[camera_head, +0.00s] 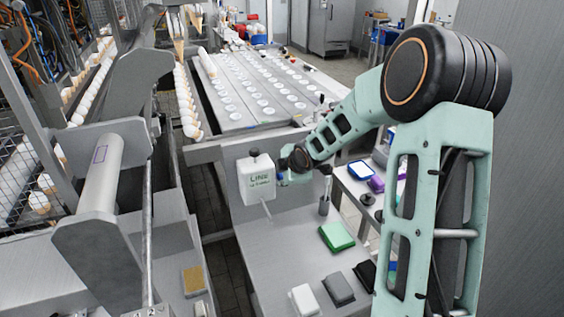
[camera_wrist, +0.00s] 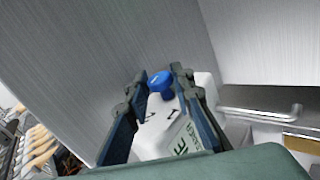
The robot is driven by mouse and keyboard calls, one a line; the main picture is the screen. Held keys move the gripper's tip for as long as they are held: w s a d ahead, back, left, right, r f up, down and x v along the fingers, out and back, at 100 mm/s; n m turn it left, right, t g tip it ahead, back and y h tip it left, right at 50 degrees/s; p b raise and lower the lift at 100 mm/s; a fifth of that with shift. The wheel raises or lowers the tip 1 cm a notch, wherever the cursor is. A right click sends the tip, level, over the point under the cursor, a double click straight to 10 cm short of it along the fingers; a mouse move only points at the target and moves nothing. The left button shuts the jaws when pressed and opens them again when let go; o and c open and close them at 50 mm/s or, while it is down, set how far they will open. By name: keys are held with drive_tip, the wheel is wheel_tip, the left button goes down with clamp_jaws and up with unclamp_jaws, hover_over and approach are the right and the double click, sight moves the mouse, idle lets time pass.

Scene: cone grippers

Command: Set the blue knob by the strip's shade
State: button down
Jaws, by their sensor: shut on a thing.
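The blue knob (camera_wrist: 160,81) is on the face of a white box (camera_head: 257,181) that carries a green-lettered "LINE" label. The box also shows in the wrist view (camera_wrist: 205,84). Short dark marks lie on the white face near the knob. My gripper (camera_wrist: 159,80) is shut on the knob, one finger on each side of it. In the head view my gripper (camera_head: 283,178) is at the right side of the box, and the knob is not clearly seen there. I cannot make out the strip or its shade in either view.
A dark holder (camera_head: 324,206) stands right of the box. Behind is a tray table (camera_head: 262,88) with rows of white rounds. The bench front is partly clear.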

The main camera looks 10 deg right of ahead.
drive_tip(key=g+p, duration=0.1)
drive_tip(key=p, duration=0.1)
drive_tip(key=r+g+p, duration=0.1)
drive_tip(key=p, duration=0.1)
drive_tip(key=shift+w+g, duration=0.3)
drive_tip(key=shift+w, duration=0.05)
drive_tip(key=shift+w+a+f+g+h+p, duration=0.15)
drive_tip(key=shift+g+h, duration=0.1)
drive_tip(key=shift+g, duration=0.25)
drive_tip(key=shift+s+f+g+h+p, duration=0.15)
drive_tip(key=shift+g+h, duration=0.1)
drive_tip(key=shift+g, duration=0.25)
drive_tip(key=shift+w+r+g, duration=0.1)
drive_tip(key=shift+w+g, duration=0.1)
drive_tip(key=shift+g, duration=0.9)
drive_tip(key=shift+g+h, duration=0.3)
drive_tip(key=c, duration=1.7)
unclamp_jaws()
